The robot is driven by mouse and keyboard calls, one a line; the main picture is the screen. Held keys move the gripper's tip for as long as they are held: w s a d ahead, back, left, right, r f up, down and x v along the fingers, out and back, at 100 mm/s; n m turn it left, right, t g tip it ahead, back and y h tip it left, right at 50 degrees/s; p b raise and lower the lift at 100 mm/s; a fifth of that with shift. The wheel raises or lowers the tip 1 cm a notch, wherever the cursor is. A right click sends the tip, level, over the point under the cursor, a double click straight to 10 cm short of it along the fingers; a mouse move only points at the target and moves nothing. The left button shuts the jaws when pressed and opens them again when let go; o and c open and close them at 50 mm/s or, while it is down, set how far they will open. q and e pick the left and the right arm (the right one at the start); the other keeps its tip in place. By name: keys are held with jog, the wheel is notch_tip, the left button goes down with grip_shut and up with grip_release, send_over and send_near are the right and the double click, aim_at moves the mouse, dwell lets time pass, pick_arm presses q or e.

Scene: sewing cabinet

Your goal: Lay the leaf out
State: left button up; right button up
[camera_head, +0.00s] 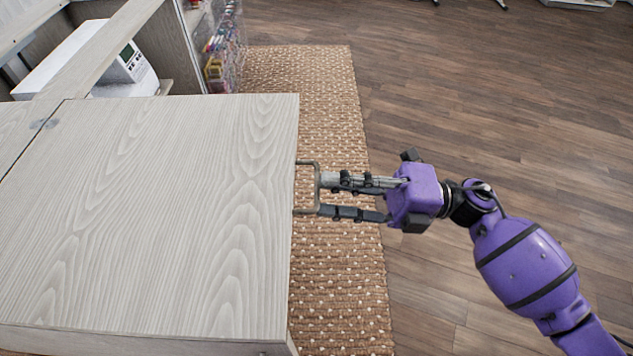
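The leaf (150,210) is a flat, pale wood-grain panel that fills the left of the head view. It lies level, and a seam with a small hinge (46,124) runs along its left side. A metal bar handle (317,186) sticks out from its right edge. My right gripper (320,196) reaches in from the right with its two fingers apart. The fingertips are at the handle, one near its upper part and one near its lower part. I cannot tell whether they touch it. My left gripper is not in view.
A white sewing machine (128,62) sits in the cabinet at the upper left, behind a wooden rail (95,50). A rack of colourful spools (222,45) stands beside it. A woven rug (340,270) lies below the leaf's right edge.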

aim_at(316, 184)
jog(key=shift+a+r, duration=0.15)
jog(key=shift+a, duration=0.7)
jog(key=shift+a+r, duration=0.15)
jog(key=shift+a, duration=0.65)
jog(key=shift+c, duration=0.4)
grip_shut()
